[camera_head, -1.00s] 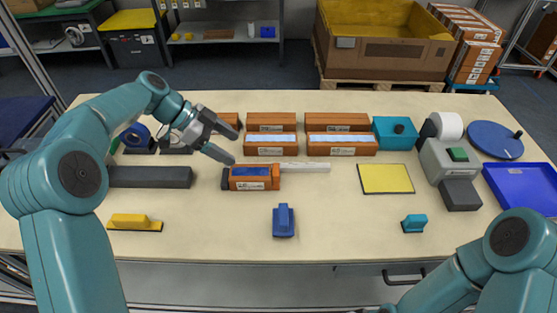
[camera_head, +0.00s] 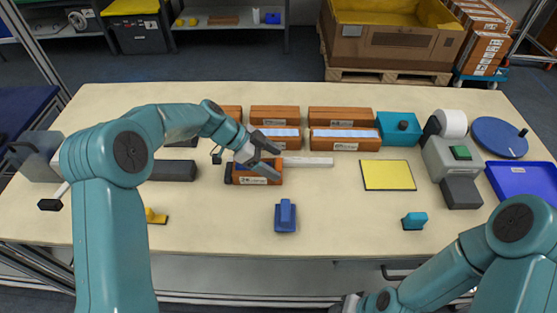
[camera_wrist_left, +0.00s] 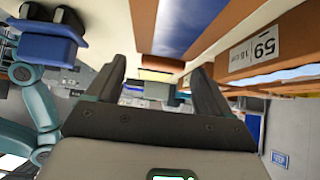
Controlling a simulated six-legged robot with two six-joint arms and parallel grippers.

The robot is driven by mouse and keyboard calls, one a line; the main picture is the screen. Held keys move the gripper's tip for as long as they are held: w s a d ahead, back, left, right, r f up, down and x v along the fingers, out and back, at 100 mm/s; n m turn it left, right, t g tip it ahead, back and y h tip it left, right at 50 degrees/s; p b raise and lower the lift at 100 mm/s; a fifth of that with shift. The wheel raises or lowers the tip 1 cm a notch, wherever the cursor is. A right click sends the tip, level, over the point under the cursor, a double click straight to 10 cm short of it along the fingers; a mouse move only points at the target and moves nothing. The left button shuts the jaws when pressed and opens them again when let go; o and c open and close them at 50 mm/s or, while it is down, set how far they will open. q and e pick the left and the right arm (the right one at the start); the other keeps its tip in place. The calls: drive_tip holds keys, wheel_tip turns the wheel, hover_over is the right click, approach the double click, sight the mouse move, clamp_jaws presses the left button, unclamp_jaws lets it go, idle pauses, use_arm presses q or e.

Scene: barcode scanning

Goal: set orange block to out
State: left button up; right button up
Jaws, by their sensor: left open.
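The orange block (camera_head: 258,180), a box with a white label on its front, lies on the middle left of the table beside a pale bar. In the earlier head picture its top is blue; my left gripper now hides much of that top. My left gripper (camera_head: 272,160) is open, its fingers just above and over the block, with no grip visible. The left wrist view shows the open fingers (camera_wrist_left: 160,85) with an orange, blue-topped surface (camera_wrist_left: 185,22) beyond them. My right gripper (camera_head: 350,303) is barely in view at the bottom edge, its jaws unclear.
Several orange-brown boxes (camera_head: 342,117) stand in rows behind the block. A yellow pad (camera_head: 387,175), teal box (camera_head: 398,129), grey device (camera_head: 452,160) and blue tray (camera_head: 525,183) are to the right. A blue handled block (camera_head: 285,217) stands in front. The front-right middle is mostly clear.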

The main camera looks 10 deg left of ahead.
use_arm(q)
drive_tip(key=shift+x, duration=1.45)
drive_tip(key=shift+w, duration=0.1)
drive_tip(key=shift+r, duration=0.1)
drive_tip(key=c, duration=1.4)
drive_tip(key=d+b, duration=0.3)
drive_tip(key=w+d+f+b, duration=0.1)
drive_tip(key=d, duration=0.1)
drive_tip(key=d+b, duration=0.1)
drive_tip(key=d, duration=0.1)
drive_tip(key=w+d+b, duration=0.1)
drive_tip(key=d, duration=0.2)
drive_tip(key=d+b, duration=0.1)
drive_tip(key=d, duration=0.1)
drive_tip(key=shift+w+d+r, duration=0.15)
drive_tip(key=shift+w+r, duration=0.15)
drive_tip(key=shift+r, duration=0.05)
drive_tip(key=shift+d+r, duration=0.1)
drive_tip(key=shift+d, duration=0.3)
